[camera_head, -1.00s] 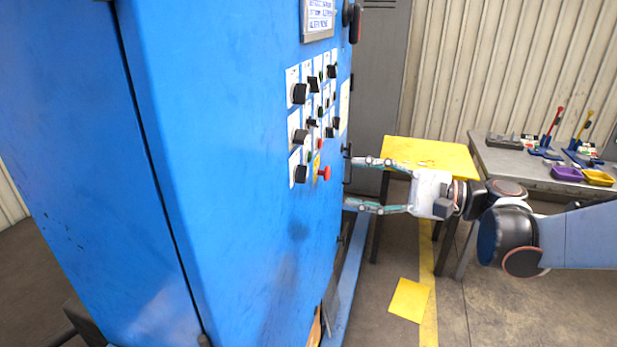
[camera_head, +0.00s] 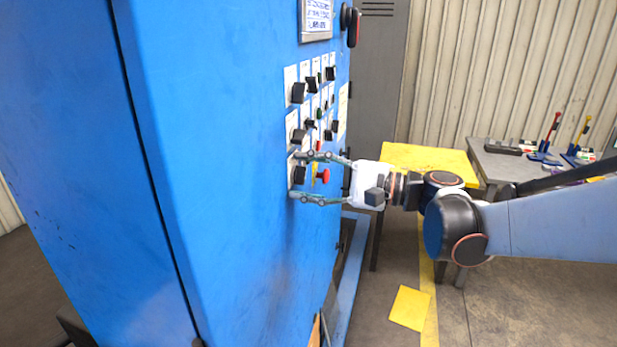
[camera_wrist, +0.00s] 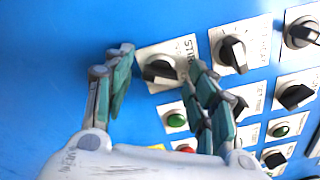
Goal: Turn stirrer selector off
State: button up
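The stirrer selector (camera_wrist: 160,70) is a black rotary knob on a white plate whose label starts "STIR". In the head view it is the lowest black knob (camera_head: 298,175) in the column nearest the camera on the blue cabinet. My gripper (camera_head: 295,176) has its fingers apart, one above and one below this knob. In the wrist view my gripper (camera_wrist: 160,60) has a finger on each side of the knob, with a gap on the left. The right finger covers part of the label. I cannot tell whether either finger touches the knob or the panel.
A red mushroom button (camera_head: 323,176) sticks out close to my fingers. A green button (camera_wrist: 177,119) and another selector (camera_wrist: 233,54) flank the right finger. The blue cabinet (camera_head: 225,200) fills the left. A yellow table (camera_head: 430,158) and a grey bench (camera_head: 505,165) stand behind.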

jog(key=c, duration=1)
jog(key=shift+n, duration=0.4)
jog(key=n+p, duration=0.1)
jog(key=n, duration=0.3)
jog(key=shift+n, duration=0.4)
jog(key=n+p, duration=0.1)
jog(key=n, duration=0.5)
jog(key=shift+n, duration=0.3)
jog(key=o, duration=1.1)
jog(key=shift+c, duration=0.2)
